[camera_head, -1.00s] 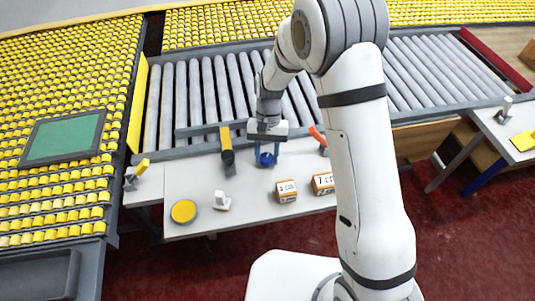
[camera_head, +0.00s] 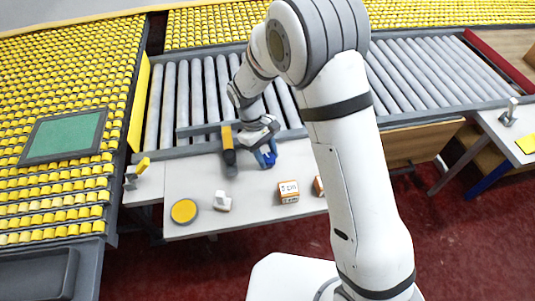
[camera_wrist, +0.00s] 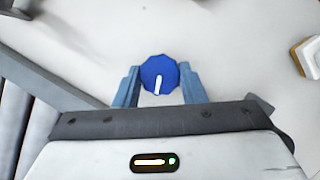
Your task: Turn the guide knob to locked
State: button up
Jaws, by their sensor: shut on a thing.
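The guide knob (camera_wrist: 160,72) is blue and faceted with a white pointer line, and sits on the white table. In the wrist view the line runs from the knob's middle toward my gripper's body, nearly straight down. My gripper (camera_wrist: 163,82) has its two blue-grey fingers on either side of the knob, shut on it. In the head view my gripper (camera_head: 265,158) reaches down to the knob (camera_head: 268,160) near the back edge of the table, with the wrist tilted. Any lock markings are not readable.
A white block (camera_head: 222,201), a yellow disc (camera_head: 184,211) and an orange-white box (camera_head: 288,192) stand on the white table (camera_head: 250,215). The roller conveyor (camera_head: 195,95) runs behind.

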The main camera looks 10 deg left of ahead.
jog(key=shift+n+t, duration=0.3)
jog(key=shift+n, duration=0.6)
jog(key=o, duration=1)
jog(key=shift+h, duration=0.3)
jog(key=v, duration=0.7)
jog(key=shift+a+r, duration=0.15)
jog(key=shift+r, duration=0.2)
